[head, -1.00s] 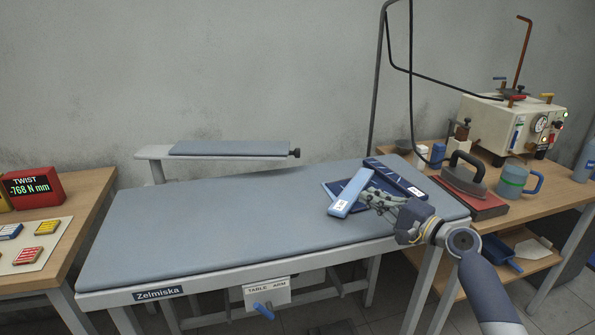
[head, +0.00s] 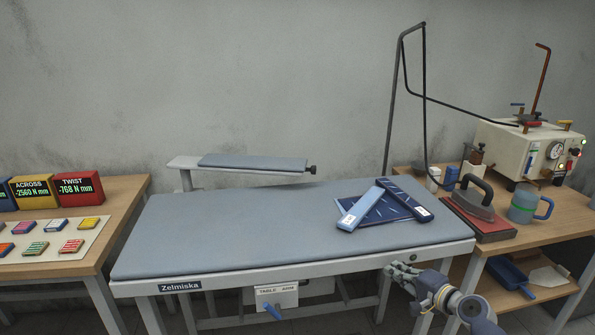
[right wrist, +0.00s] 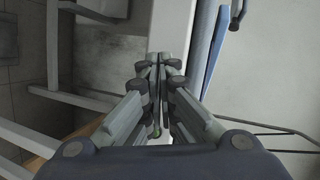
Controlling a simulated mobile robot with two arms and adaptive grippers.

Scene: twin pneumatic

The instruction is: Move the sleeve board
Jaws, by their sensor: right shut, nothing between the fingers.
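The sleeve board (head: 252,162) is a narrow grey-blue padded board on a pale support behind the ironing table, with a dark knob (head: 311,169) at its right end. The wide padded table (head: 230,230) lies in front of it. My right gripper (head: 390,270) is shut and empty, low by the table's front rail towards the right and well away from the sleeve board. In the right wrist view its closed fingers (right wrist: 157,65) point at the pale rail (right wrist: 172,28). The sleeve board is not recognisable in that view. My left gripper is out of view.
A blue lever (head: 273,311) hangs under the "TABLE ARM" plate (head: 277,296). An iron (head: 475,198) rests on the right bench. The table's left and middle are clear.

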